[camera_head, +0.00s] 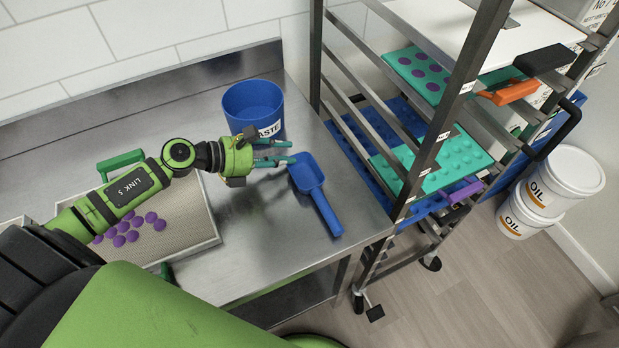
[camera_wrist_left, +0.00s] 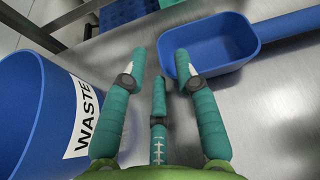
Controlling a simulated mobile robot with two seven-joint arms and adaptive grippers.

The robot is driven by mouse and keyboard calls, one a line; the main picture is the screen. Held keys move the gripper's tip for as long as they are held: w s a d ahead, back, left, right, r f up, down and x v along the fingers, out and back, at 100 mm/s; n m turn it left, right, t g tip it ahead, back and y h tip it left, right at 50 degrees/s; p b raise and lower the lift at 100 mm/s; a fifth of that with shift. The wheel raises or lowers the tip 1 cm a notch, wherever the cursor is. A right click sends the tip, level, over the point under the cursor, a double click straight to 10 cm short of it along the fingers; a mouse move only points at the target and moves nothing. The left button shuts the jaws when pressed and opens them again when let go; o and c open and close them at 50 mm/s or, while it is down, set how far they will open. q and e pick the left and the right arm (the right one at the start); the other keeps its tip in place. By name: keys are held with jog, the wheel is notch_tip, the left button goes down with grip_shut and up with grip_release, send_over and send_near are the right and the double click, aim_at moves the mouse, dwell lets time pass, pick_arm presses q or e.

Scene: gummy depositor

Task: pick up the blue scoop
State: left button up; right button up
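The blue scoop (camera_head: 307,172) lies on the steel table, its handle (camera_head: 327,214) pointing toward the front right. It also shows in the left wrist view (camera_wrist_left: 222,42), with its handle running off to the right. My left gripper (camera_head: 286,161) is open and empty, just left of the scoop's bowl. In the left wrist view, its fingers (camera_wrist_left: 160,67) are spread apart, and the right fingertip overlaps the near-left rim of the bowl. I cannot tell whether it touches. My right gripper is not in view.
A blue waste bin (camera_head: 252,105) stands behind my left gripper. A tray (camera_head: 187,222) with purple gummies lies left, partly under my left arm. A metal rack (camera_head: 447,110) with molds stands right of the table. Oil buckets (camera_head: 570,172) stand farther right. The table around the handle is clear.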

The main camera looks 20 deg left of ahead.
pick_arm(q)
jog(key=shift+x, duration=1)
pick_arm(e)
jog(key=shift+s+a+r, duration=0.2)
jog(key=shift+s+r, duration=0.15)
pick_arm(q)
grip_shut()
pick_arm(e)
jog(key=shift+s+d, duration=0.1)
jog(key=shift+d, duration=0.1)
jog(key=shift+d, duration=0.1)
pick_arm(q)
jog(key=shift+r, duration=0.15)
